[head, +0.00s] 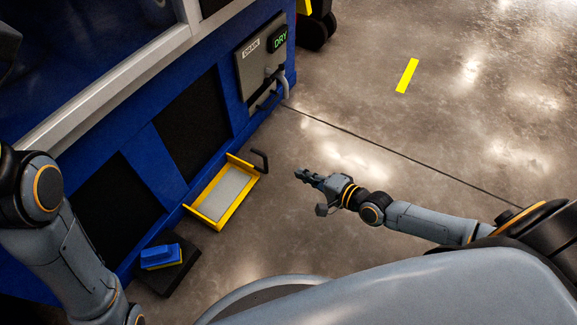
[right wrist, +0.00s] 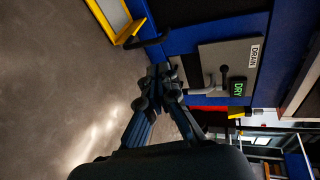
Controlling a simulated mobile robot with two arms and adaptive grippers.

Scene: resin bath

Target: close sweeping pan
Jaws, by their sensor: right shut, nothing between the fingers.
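The sweeping pan is a shallow yellow tray (head: 199,214) with a grey floor, sticking out from the foot of the blue machine in the head view. Its black handle (head: 261,160) is at its outer end. The pan (right wrist: 113,20) and its handle (right wrist: 152,39) also show at the top of the right wrist view. My right gripper (head: 302,175) is shut and empty over the floor, to the right of the handle and apart from it. Its fingers also show in the right wrist view (right wrist: 158,76).
The blue machine (head: 187,185) fills the left, with dark panels. A grey DRAIN panel (head: 257,75) carries a lever and a green DRY display (head: 280,40). A blue-and-yellow block (head: 161,256) sits on a black pad (head: 177,277) near the pan. Open concrete floor lies to the right.

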